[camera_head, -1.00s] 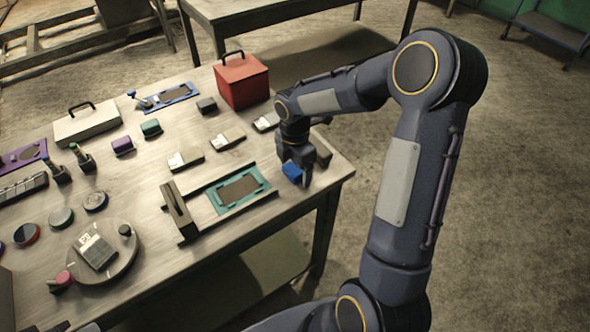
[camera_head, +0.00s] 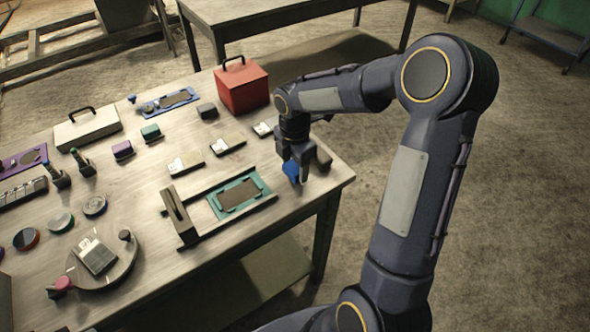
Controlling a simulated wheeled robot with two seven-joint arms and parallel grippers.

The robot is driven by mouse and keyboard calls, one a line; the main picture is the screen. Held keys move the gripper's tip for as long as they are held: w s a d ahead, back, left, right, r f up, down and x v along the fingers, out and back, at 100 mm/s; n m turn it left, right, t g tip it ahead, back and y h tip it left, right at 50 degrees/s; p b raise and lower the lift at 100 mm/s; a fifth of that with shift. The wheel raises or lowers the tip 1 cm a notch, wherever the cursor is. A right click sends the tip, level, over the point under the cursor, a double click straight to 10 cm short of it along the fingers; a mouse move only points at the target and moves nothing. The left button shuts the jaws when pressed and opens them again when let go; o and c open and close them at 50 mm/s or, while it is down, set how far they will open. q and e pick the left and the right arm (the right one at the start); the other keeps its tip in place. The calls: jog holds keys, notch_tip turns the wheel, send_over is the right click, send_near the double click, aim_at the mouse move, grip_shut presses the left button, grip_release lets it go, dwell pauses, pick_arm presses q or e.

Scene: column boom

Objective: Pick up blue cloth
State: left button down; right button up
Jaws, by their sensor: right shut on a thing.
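The blue cloth (camera_head: 290,171) is a small bright blue piece near the right end of the table. My right gripper (camera_head: 292,176) reaches down from above and is shut on the blue cloth. The fingers hide part of the cloth, and I cannot tell whether it is clear of the tabletop. My left gripper is not in view.
A teal frame with a dark plate (camera_head: 239,194) lies just left of the gripper. A brown block (camera_head: 323,160) is close on its right. A red box (camera_head: 243,84) stands behind. Several small items cover the table (camera_head: 285,215); its front right corner is bare.

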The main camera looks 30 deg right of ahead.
jog(key=s+a+r+b, duration=0.1)
jog(key=s+a+r, duration=0.9)
jog(key=shift+r+b, duration=0.2)
jog(key=shift+b, duration=0.1)
jog(key=shift+d, duration=0.1)
